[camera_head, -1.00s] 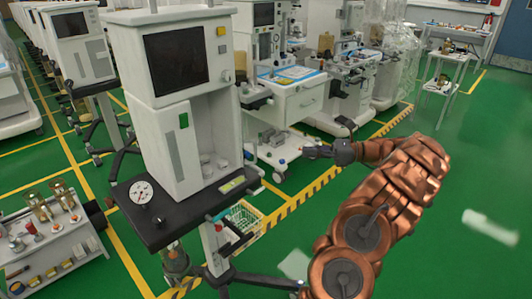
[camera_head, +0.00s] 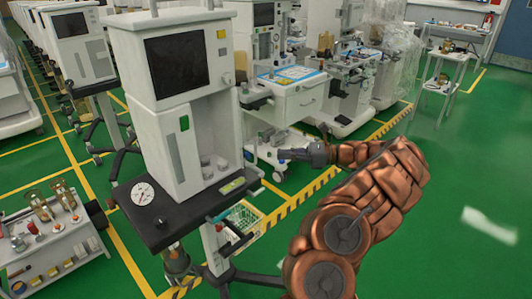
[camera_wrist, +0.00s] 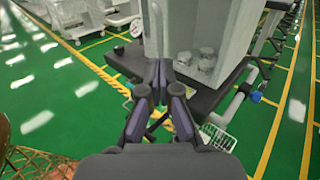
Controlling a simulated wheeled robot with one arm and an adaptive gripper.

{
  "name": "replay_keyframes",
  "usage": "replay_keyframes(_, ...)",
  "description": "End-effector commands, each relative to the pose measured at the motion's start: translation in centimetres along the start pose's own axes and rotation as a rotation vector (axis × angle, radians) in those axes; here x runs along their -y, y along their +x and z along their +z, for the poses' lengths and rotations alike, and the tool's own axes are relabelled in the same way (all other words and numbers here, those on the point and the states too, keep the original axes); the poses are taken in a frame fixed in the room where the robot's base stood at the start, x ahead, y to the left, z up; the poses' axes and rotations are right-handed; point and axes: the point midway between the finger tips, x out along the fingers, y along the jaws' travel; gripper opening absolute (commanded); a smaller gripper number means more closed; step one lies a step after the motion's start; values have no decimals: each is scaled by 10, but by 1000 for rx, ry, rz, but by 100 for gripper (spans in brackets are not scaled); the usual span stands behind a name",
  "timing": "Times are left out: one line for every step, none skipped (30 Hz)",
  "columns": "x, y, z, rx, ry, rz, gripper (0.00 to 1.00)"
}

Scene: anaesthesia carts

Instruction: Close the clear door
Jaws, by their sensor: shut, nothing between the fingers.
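The white machine (camera_head: 172,120) has a dark screen and, below it, an open-fronted compartment with small jars (camera_head: 207,168). A pale upright panel (camera_head: 231,125) borders the compartment on the right. I cannot tell for sure whether it is the clear door. In the wrist view the jars (camera_wrist: 207,62) stand between pale upright surfaces, and a grey panel (camera_wrist: 238,40) rises at their right. My gripper (camera_head: 284,153) is right of the machine in the head view, apart from it. Its fingers are together and empty in the wrist view (camera_wrist: 158,70).
A black shelf (camera_head: 165,212) with a round gauge (camera_head: 142,193) juts out below the compartment. A wire basket (camera_head: 243,220) hangs beneath it. Another white cart (camera_head: 295,100) stands behind my gripper. A small tool trolley (camera_head: 50,230) stands at left.

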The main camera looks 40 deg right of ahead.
Motion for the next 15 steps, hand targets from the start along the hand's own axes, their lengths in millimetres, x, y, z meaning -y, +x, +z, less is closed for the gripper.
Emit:
replay_keyframes(0, 10, 2, 2, 3, 3, 0)
replay_keyframes(-1, 15, 2, 2, 3, 3, 0)
replay_keyframes(-1, 21, 2, 3, 3, 4, 0)
replay_keyframes(-1, 26, 2, 3, 3, 4, 0)
replay_keyframes(-1, 30, 2, 2, 3, 3, 0)
replay_keyframes(0, 35, 2, 1, 3, 2, 0)
replay_keyframes(0, 39, 2, 0, 2, 1, 0)
replay_keyframes(0, 42, 1, 0, 2, 0, 0)
replay_keyframes(0, 46, 1, 0, 2, 1, 0)
replay_keyframes(0, 49, 1, 1, 2, 1, 0)
replay_keyframes(0, 51, 1, 1, 3, 1, 0)
replay_keyframes(-1, 54, 1, 2, 3, 1, 0)
replay_keyframes(-1, 55, 1, 2, 3, 1, 0)
replay_keyframes(-1, 56, 0, 2, 3, 1, 0)
replay_keyframes(0, 57, 0, 1, 3, 1, 0)
